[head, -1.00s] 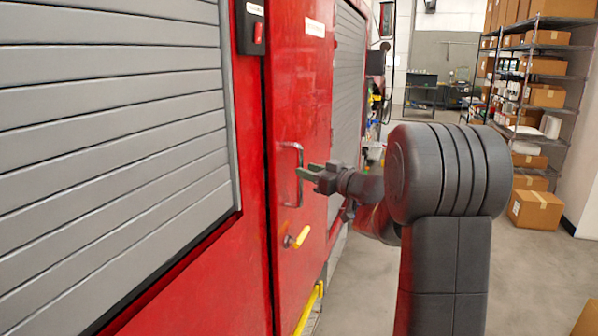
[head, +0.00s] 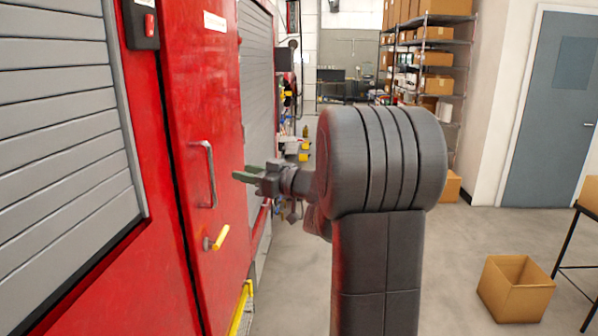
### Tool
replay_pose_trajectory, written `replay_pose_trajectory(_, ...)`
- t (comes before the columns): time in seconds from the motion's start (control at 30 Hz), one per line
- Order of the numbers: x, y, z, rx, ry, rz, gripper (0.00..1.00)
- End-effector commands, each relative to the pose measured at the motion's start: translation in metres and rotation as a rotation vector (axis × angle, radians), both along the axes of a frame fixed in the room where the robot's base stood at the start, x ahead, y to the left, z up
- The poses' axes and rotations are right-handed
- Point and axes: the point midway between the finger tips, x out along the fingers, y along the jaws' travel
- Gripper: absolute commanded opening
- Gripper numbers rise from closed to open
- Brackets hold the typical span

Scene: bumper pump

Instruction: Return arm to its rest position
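My gripper (head: 246,175) is in the middle of the head view, pointing left towards the red door (head: 205,130) of the truck. Its fingertips are greenish. They show to the right of the door's grey grab handle (head: 210,174), apart from it in the picture. Nothing shows in the gripper, but the side-on view hides whether the fingers are apart. A yellow lever handle (head: 221,237) sits lower on the door. My dark grey arm is bent and hides part of the wrist.
Grey roller shutters (head: 60,120) flank the red door. A yellow step edge (head: 241,308) runs low by the truck. An open cardboard box (head: 515,289) stands on the floor at right, near a table (head: 575,240). Shelves (head: 430,60) and a grey door (head: 553,110) stand behind. Floor between is clear.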

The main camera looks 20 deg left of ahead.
Motion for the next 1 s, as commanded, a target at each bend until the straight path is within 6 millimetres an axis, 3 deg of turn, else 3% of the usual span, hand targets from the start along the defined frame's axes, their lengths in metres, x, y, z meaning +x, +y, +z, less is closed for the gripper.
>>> replay_pose_trajectory(0.7, 0.014, 0.123, 0.0, -0.004, 0.001, 0.003, 0.35)
replay_pose_trajectory(0.83, 0.015, 0.136, -0.001, -0.004, 0.001, 0.002, 0.35)
replay_pose_trajectory(1.0, 0.019, 0.129, -0.001, -0.004, 0.001, -0.001, 0.35)
